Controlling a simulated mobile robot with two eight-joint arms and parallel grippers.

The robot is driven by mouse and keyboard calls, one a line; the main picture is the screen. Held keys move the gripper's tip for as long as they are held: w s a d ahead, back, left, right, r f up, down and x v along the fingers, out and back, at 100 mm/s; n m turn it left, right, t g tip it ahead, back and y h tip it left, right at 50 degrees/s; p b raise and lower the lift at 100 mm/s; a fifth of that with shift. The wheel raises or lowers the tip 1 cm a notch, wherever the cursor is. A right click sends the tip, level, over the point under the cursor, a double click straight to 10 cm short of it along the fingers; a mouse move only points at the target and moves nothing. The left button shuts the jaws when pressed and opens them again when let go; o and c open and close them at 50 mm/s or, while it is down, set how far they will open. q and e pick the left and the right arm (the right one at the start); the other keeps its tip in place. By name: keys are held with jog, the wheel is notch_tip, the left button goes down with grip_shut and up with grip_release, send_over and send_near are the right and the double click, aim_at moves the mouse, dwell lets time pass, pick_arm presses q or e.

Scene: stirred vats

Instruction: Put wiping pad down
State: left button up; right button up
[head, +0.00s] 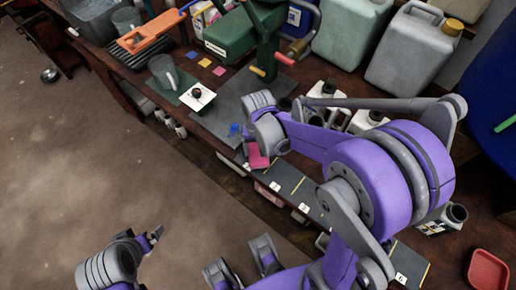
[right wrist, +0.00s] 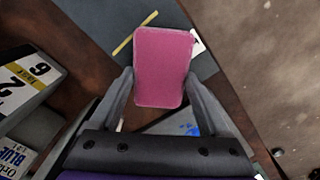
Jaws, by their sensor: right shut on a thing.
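The pink wiping pad (right wrist: 163,66) is between the two grey fingers of my right gripper (right wrist: 158,85) in the right wrist view. The gripper is shut on it. In the head view the pad (head: 258,156) shows just below my right wrist, over the front edge of the bench (head: 215,140). In the right wrist view a dark mat with a yellow stripe (right wrist: 149,18) lies behind the pad. I cannot tell whether the pad touches anything below.
A grey beaker (head: 163,72) and a white card with a dark knob (head: 197,96) stand on the bench left of my right arm. Blue marks (head: 234,129) lie near the wrist. Large jugs (head: 412,50) fill the back; a red tray (head: 488,271) lies lower right.

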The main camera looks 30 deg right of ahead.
jog(key=shift+f, duration=0.2)
jog(key=o, duration=1.3)
jog(key=shift+r, duration=0.6)
notch_tip(320, 180, up, 11)
jog(key=p, duration=0.2)
jog(key=s+a+f+n+t, duration=0.1)
jog(key=s+a+n+t, duration=0.2)
jog(key=s, duration=0.8)
jog(key=shift+s+a+f+n+t, duration=0.2)
jog(key=shift+s+n+t, duration=0.15)
jog(key=shift+n+t, duration=0.55)
